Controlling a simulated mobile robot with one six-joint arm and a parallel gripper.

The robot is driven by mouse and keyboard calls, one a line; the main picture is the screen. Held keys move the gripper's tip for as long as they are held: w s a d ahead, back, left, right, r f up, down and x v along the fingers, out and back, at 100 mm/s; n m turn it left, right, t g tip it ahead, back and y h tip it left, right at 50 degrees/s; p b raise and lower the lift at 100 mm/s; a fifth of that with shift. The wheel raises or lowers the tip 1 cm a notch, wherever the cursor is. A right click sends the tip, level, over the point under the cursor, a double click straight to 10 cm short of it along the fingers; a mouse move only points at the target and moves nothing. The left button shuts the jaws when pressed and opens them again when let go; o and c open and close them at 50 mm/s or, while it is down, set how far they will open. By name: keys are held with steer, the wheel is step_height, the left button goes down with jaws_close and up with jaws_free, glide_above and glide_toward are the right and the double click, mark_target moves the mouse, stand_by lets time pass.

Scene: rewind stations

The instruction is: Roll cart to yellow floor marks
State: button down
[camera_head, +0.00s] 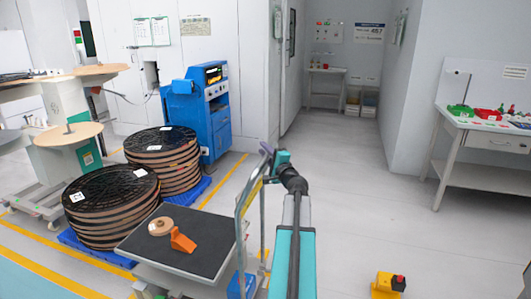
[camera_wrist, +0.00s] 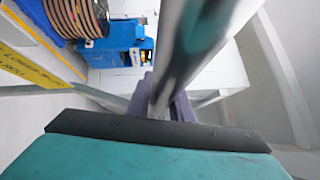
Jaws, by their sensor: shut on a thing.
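The cart (camera_head: 205,245) has a dark flat top and a pale metal push handle (camera_head: 241,215) on its right side. A roll and an orange tape dispenser (camera_head: 183,241) rest on the top. My gripper (camera_head: 267,152) is at the upper end of the handle and shut on it. In the wrist view, my gripper (camera_wrist: 174,106) shows dark fingers around a pale bar, blurred close to the lens. Yellow floor marks show as a line (camera_head: 50,271) at the lower left and another line (camera_head: 232,181) behind the cart. The cart's wheels are mostly hidden.
Two stacks of dark reels (camera_head: 110,205) stand on blue pallets left of the cart. A blue machine (camera_head: 205,110) stands behind. A yellow box with a red button (camera_head: 388,284) is on the floor at right. A workbench (camera_head: 488,125) stands far right. The middle floor is clear.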

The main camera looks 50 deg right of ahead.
steer(key=c, duration=1.6)
jaws_free()
steer(key=shift+s, duration=0.15)
steer(key=b+v, duration=0.1)
steer(key=v, duration=1.2)
steer(key=shift+s+a+f, duration=0.15)
steer(key=shift+s+a, duration=0.05)
steer(key=shift+s, duration=0.15)
